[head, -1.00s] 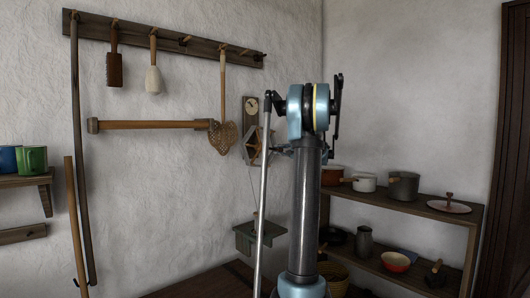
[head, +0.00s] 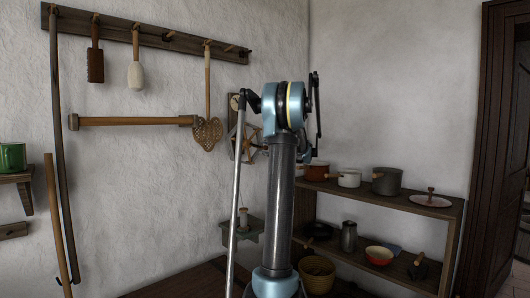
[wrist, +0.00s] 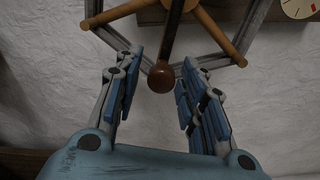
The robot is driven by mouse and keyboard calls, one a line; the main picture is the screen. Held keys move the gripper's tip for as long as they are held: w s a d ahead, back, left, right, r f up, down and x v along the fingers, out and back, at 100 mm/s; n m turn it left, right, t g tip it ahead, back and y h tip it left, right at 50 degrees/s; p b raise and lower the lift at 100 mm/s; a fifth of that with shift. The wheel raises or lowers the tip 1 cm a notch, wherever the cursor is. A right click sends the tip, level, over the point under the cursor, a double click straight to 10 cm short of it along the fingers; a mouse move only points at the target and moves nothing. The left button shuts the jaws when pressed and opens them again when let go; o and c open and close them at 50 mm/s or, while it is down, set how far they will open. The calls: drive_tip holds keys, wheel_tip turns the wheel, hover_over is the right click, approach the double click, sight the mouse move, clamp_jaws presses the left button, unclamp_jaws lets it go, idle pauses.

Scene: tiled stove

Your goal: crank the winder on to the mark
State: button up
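The winder (head: 250,152) is a wooden wheel-like reel on the wall, partly hidden behind my arm in the head view. In the wrist view its wooden spokes and grey bars (wrist: 224,38) fill the top. A dark crank handle with a round brown knob (wrist: 161,78) points toward me. My gripper (wrist: 160,82) is open, with one blue-padded finger on each side of the knob and visible gaps to both. A cream dial (wrist: 300,8) with dark ticks and a red mark shows at the top right, cut off by the frame. It shows partly in the head view (head: 234,102).
A small wall bracket (head: 240,232) sits below the winder. A heart-shaped woven beater (head: 208,134) hangs close to its left from a peg rail (head: 150,37). Shelves (head: 400,203) with pots stand to the right, beside a dark door (head: 490,150).

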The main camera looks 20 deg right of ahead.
drive_tip(key=shift+s+a, duration=0.1)
drive_tip(key=shift+s, duration=0.05)
drive_tip(key=v, duration=1.1)
drive_tip(key=shift+s+d, duration=0.25)
drive_tip(key=shift+s, duration=0.05)
drive_tip(key=shift+a, duration=0.1)
